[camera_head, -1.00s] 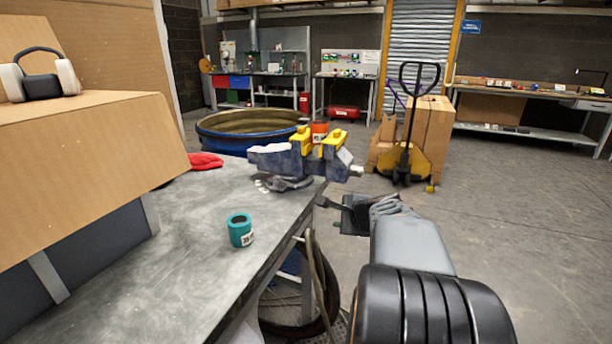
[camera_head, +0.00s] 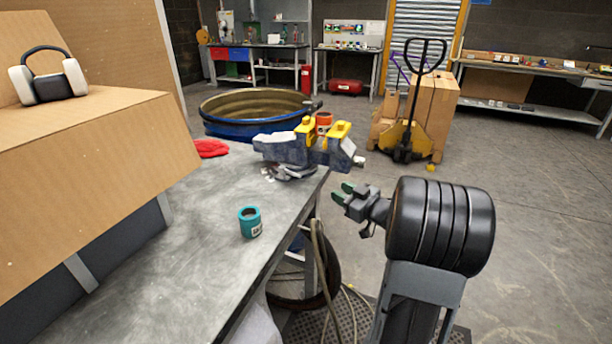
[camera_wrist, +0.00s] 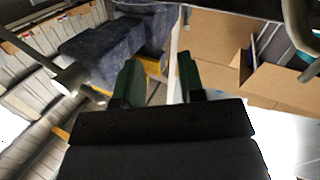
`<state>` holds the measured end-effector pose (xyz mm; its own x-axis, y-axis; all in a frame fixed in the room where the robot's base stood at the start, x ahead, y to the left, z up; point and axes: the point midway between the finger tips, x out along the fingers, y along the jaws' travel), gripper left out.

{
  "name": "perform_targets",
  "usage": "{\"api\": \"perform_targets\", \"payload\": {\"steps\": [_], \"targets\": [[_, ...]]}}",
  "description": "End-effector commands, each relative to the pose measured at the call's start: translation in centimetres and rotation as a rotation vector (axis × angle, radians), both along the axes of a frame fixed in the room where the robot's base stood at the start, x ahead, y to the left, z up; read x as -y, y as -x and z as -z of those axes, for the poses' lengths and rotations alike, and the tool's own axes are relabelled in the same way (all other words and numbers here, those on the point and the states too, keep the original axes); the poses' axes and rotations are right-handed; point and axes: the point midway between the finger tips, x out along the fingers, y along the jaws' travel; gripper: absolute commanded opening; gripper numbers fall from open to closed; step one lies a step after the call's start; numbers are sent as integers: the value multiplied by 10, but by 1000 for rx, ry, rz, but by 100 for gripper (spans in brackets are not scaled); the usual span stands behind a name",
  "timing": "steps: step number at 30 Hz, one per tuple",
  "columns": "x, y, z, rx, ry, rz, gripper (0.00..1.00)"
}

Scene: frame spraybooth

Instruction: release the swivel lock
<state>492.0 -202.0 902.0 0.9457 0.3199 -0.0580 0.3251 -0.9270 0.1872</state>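A blue vise (camera_head: 285,148) with yellow jaw covers (camera_head: 338,132) is mounted at the far right corner of the grey bench (camera_head: 180,262). An orange cylinder (camera_head: 323,121) sits between its jaws. My gripper (camera_head: 344,192) is to the right of the bench corner, apart from the vise and slightly lower. Its two green fingers are spread with nothing between them. In the wrist view the fingers (camera_wrist: 158,85) are also apart, and the blue vise body (camera_wrist: 108,45) and a metal knob on a rod (camera_wrist: 70,78) show beyond them. I cannot make out the swivel lock clearly.
A teal roll or can (camera_head: 250,222) stands on the bench. A red cloth (camera_head: 210,148) lies behind it. A brown panel (camera_head: 90,150) with ear defenders (camera_head: 48,78) fills the left. A round blue tub (camera_head: 225,128) and a yellow pallet jack (camera_head: 405,145) stand beyond. Floor at right is clear.

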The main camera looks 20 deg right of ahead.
Motion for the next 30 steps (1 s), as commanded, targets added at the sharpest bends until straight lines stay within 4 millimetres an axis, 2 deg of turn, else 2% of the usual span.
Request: {"api": "perform_targets", "payload": {"steps": [3, 8, 24, 30], "targets": [[-18, 7, -5, 29, 0, -110, 36], [-27, 3, -10, 56, -13, -145, 36], [-71, -83, -10, 57, -15, -146, 36], [-81, -104, -10, 57, -15, -145, 36]]}}
